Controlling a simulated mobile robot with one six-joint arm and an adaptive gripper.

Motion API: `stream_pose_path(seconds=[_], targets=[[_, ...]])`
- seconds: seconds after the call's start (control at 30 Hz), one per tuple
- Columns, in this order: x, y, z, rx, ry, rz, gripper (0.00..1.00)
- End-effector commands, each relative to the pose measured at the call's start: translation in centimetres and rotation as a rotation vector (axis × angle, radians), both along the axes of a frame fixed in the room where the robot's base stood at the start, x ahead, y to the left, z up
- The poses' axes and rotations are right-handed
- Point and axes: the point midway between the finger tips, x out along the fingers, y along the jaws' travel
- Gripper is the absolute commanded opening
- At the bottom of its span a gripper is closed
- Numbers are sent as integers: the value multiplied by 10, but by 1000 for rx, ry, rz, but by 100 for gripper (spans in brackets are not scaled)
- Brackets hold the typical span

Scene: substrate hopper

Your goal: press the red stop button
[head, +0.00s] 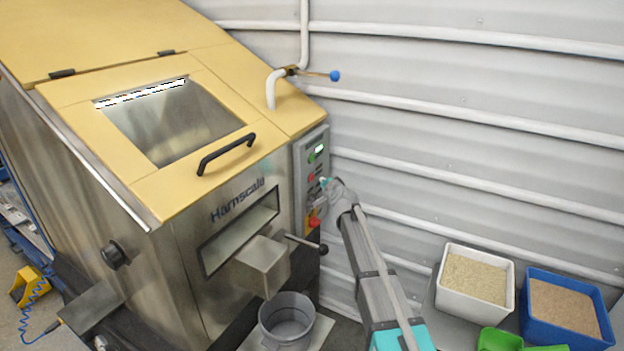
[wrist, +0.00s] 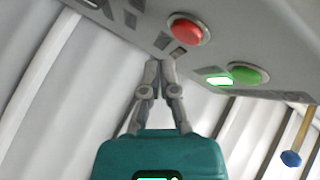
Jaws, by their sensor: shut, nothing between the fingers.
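The grey control panel (head: 300,165) is on the right end of the hopper machine. It carries a red button (head: 311,178) in its middle, with a green button (head: 311,158) and a lit display (head: 319,149) above. Lower down is another red knob (head: 313,223) on yellow, partly beside my arm. In the wrist view the round red button (wrist: 187,30) is whole and uncovered. My gripper (head: 325,183) is shut and empty at the panel's right edge. In the wrist view its fingertips (wrist: 160,63) are below and left of the red button, apart from it in the picture; contact with the panel cannot be told.
A blue-handled valve (head: 335,76) is above. A white bin (head: 476,283) and a blue bin (head: 566,310) stand at right by the corrugated wall.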

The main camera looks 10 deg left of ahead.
Motion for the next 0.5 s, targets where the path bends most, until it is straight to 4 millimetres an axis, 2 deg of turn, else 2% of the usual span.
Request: stream_pose_path(seconds=[0.2, 0.5], targets=[[4, 11, 0, 0, -1, 2, 0], [4, 13, 0, 0, -1, 2, 0]])
